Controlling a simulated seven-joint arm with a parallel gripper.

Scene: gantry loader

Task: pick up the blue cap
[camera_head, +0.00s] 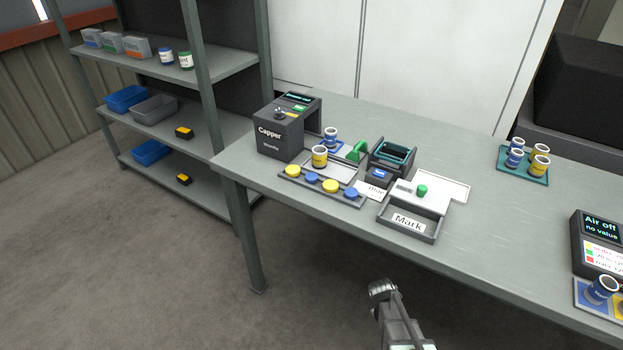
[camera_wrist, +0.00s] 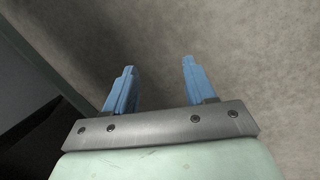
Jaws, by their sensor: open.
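Two blue caps lie on the front strip of a grey tray (camera_head: 340,197) on the bench, alternating with two yellow caps. One blue cap (camera_head: 311,178) is between the yellow ones. The other blue cap (camera_head: 351,193) is at the strip's right end. My gripper (camera_wrist: 157,70) shows in the wrist view with its two blue fingers apart and nothing between them. In the head view my arm is at the bottom, in front of the bench and well away from the caps; the fingers cannot be made out there.
A yellow-labelled jar (camera_head: 320,156) stands just behind the caps. The dark capper machine (camera_head: 280,130) is behind to the left. The Mark box (camera_head: 409,222) is to the right. The bench's front edge (camera_head: 480,281) lies between my arm and the caps. A shelf rack (camera_head: 225,66) stands left.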

